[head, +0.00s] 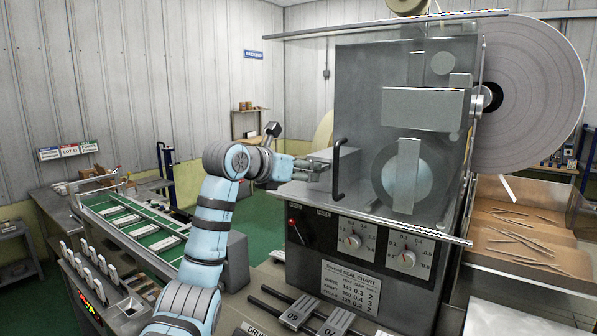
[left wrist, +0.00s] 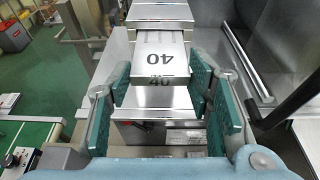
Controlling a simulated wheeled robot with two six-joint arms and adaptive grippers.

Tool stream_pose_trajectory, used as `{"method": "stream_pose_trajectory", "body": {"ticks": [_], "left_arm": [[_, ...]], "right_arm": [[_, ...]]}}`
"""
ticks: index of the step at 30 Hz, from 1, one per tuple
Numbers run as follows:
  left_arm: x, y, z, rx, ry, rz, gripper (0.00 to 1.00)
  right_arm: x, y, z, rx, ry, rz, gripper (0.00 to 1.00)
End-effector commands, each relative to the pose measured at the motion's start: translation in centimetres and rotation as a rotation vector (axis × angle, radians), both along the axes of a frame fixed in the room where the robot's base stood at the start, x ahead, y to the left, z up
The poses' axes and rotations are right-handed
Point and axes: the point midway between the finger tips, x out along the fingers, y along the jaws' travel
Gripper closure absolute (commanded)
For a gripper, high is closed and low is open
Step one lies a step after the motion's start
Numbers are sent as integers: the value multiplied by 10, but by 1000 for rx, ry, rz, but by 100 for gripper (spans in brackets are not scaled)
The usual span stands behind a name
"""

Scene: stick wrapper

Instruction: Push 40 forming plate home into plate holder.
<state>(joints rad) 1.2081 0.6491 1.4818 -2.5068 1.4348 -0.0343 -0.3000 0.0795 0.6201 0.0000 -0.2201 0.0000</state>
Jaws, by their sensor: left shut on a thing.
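The 40 forming plate (left wrist: 163,60) is a bright metal block, with its number upside down in the left wrist view. Its far end is at the mouth of the metal plate holder (left wrist: 160,14), and its near part sticks out toward me. The holder (head: 327,156) also shows in the head view, on the left side of the wrapping machine. My left gripper (head: 313,170) is at the holder's left. My right gripper is out of view.
Two other numbered plates (head: 335,321) lie on rails at the front. A black door handle (head: 338,170) stands close to the right of my gripper. A green conveyor (head: 130,222) runs at the left. A large film reel (head: 530,95) hangs at the right.

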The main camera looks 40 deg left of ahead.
Motion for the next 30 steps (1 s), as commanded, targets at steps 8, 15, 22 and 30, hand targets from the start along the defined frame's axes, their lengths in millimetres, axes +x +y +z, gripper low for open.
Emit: {"method": "stream_pose_trajectory", "body": {"ticks": [8,15,22,30], "left_arm": [[7,0,1,-2,-3,1,87],[13,0,1,-1,-3,-1,87],[18,0,1,-1,-2,0,87],[19,1,1,0,-2,0,30]], "right_arm": [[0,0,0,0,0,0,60],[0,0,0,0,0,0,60],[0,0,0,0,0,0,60],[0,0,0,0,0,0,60]]}}
